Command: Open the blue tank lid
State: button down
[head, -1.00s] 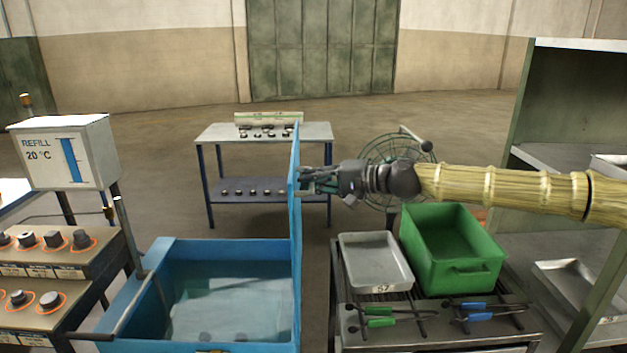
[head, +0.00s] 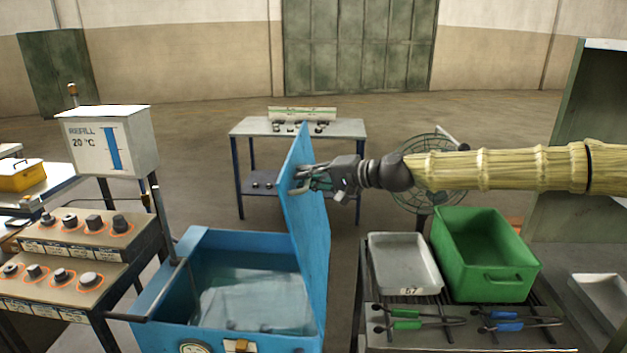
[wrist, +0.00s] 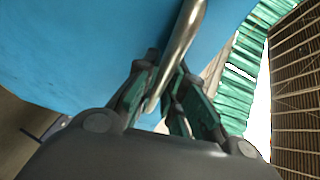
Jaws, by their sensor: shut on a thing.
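The blue tank (head: 163,305) stands at the lower left in the head view, its top open and water showing inside. Its blue lid (head: 307,215) stands up on the tank's right side, close to upright, with its face turned partly toward me. My gripper (head: 303,180) is at the lid's upper part, reaching in from the right. In the wrist view the gripper (wrist: 165,105) is shut on a metal bar handle (wrist: 180,50) in front of the blue lid (wrist: 80,50). The fingertips are partly hidden behind the handle.
A grey tray (head: 405,262) and a green bin (head: 485,255) sit on a rack right of the tank, with tongs (head: 420,320) in front. A control panel (head: 85,245) and a refill box (head: 108,140) stand left. A table (head: 300,128) and a fan (head: 425,175) are behind.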

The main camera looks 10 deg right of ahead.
jog(key=shift+f, duration=0.1)
jog(key=c, duration=1.8)
grip_release()
jog(key=shift+o, duration=0.2)
